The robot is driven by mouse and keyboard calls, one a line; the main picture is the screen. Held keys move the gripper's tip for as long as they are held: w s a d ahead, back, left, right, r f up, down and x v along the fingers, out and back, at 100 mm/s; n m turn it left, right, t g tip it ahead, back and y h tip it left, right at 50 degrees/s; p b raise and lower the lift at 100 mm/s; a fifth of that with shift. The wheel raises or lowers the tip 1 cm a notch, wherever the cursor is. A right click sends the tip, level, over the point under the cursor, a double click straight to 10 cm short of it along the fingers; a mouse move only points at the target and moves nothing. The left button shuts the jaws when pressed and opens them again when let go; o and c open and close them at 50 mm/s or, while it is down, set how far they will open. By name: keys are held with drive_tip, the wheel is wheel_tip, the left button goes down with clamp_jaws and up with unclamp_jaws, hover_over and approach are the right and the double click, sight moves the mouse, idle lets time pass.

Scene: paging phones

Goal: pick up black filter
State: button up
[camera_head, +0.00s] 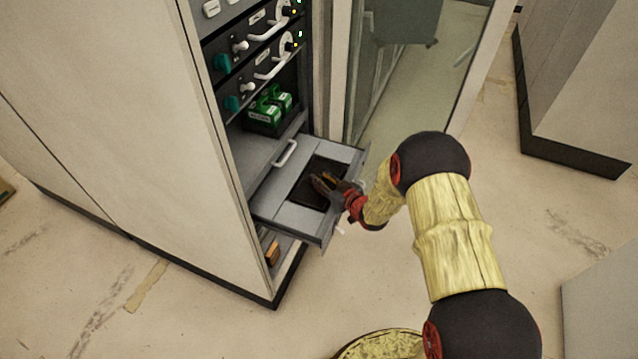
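The black filter (309,194) appears as a dark flat rectangular piece lying in the middle of a grey pulled-out drawer (272,208). My gripper (322,182) is at the filter's right part, over its surface. The fingers are small and dark here, so I cannot tell whether they are open or shut, or whether they touch the filter. My arm reaches in from the lower right and hides part of the drawer's right edge.
The drawer sticks out of a tall cabinet (130,130) with handled modules (270,65) above. Green units (268,108) sit on a shelf above the drawer. A glass door (415,70) stands open behind. A brown object (272,251) lies below.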

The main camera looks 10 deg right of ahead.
clamp_jaws()
drive_tip(key=shift+r, duration=0.15)
